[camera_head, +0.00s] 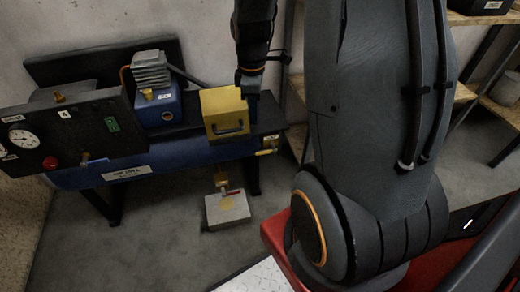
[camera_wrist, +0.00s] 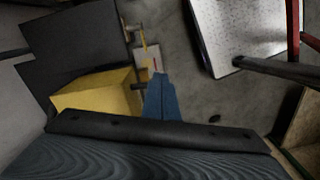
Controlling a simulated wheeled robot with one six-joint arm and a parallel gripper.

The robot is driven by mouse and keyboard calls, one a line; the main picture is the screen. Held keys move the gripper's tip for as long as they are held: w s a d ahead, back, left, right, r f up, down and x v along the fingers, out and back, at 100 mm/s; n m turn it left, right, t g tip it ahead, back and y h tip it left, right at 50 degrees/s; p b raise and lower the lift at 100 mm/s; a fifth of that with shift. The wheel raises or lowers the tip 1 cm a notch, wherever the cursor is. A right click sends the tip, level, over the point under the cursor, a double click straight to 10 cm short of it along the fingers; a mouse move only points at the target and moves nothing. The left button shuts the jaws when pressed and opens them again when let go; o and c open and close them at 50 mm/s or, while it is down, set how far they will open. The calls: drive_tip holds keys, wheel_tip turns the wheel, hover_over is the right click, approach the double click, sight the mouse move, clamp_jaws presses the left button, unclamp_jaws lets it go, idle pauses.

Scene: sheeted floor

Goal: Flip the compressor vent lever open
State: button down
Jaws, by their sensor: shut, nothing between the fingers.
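The compressor has a long blue tank (camera_head: 170,163) under a black top. A small valve with a yellow lever (camera_head: 267,152) sits at the right end of the tank; a yellow lever (camera_wrist: 144,42) also shows in the wrist view. A drain-like valve with a red handle (camera_head: 230,193) hangs below, over a grey block on the floor. Which one is the vent lever, I cannot tell for sure. My gripper (camera_head: 252,108) points down just right of the yellow box, above the tank's right end. Its blue fingers (camera_wrist: 160,76) are shut and empty, apart from the lever.
A yellow box (camera_head: 226,112) with a handle stands close left of my gripper. A blue motor (camera_head: 158,104) and a gauge panel (camera_head: 70,135) are farther left. The grey block (camera_head: 227,210) stands on the floor. Wooden shelves (camera_head: 500,112) are at the right.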

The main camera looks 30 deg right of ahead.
sight(261, 152)
drive_tip(key=w+d+f+n+b, duration=0.1)
drive_tip(key=w+d+f+n, duration=0.2)
drive_tip(key=d+f, duration=0.1)
drive_tip(key=shift+d+f+n, duration=0.25)
drive_tip(key=shift+f+n, duration=0.05)
drive_tip(key=shift+f, duration=0.15)
wheel_tip(261, 152, down, 14)
drive_tip(key=shift+f+b, duration=0.1)
drive_tip(key=shift+b, duration=0.35)
drive_tip(key=shift+a+f+p, duration=0.3)
idle(0.4)
drive_tip(key=shift+r, duration=3.9)
